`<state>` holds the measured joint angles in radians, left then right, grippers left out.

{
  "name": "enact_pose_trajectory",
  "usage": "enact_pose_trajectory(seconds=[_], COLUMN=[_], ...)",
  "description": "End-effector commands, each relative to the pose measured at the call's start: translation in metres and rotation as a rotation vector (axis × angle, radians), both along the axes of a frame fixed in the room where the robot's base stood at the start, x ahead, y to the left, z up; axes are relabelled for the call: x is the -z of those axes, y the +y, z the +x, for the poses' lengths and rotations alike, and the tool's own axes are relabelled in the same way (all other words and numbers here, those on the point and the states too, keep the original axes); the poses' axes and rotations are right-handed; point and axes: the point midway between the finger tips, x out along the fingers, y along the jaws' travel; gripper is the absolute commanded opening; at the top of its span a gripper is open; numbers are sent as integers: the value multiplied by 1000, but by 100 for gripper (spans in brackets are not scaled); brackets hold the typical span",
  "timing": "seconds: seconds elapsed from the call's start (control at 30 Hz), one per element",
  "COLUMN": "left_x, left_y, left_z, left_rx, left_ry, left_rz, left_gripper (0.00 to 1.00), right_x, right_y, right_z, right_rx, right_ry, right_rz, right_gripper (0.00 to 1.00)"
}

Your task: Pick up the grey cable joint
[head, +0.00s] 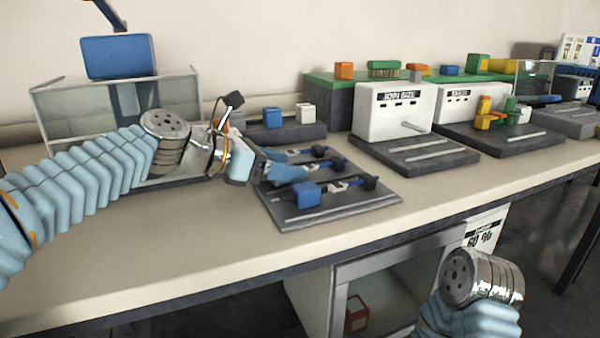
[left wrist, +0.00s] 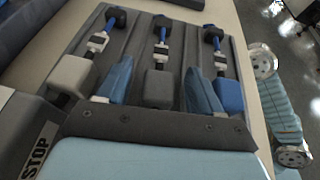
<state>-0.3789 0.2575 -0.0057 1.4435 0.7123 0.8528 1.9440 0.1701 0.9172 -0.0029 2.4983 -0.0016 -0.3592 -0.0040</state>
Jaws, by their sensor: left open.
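Three cable joints lie side by side on a dark grooved board (head: 345,208), each with a block, a cable, a pale connector and a black end. In the left wrist view the middle joint has a grey block (left wrist: 158,90), the left one a lighter grey block (left wrist: 72,75) and the right one a blue block (left wrist: 229,97). The blue block (head: 306,193) also shows in the head view, where my gripper hides the grey blocks. My left gripper (head: 289,164) is open over the board, its two blue fingers on either side of the middle grey block. My right gripper is out of view.
A dark stand with a blue block (head: 271,117) and a white block is behind the board. A white labelled machine (head: 391,112) stands to the right. A glass-walled box (head: 62,112) is at the back left. The front of the table (head: 190,245) is clear.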

Motion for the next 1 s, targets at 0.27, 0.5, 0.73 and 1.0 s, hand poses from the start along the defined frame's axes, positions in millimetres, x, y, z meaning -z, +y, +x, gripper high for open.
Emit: enact_pose_trajectory(seconds=[0.27, 0.5, 0.73, 1.0], left_x=[-1, -1, -3, -37], left_y=[1, 1, 1, 1], left_z=[0, 0, 0, 0], left_rx=[0, -1, -1, 0], left_ry=[0, -1, -1, -3], left_rz=[0, -1, -1, -2], left_gripper=[38, 7, 7, 7], right_x=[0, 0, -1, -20], right_y=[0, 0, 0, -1], right_z=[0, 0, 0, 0], right_rx=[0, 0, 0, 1], right_ry=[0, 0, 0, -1], right_rz=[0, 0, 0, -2], right_gripper=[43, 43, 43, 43])
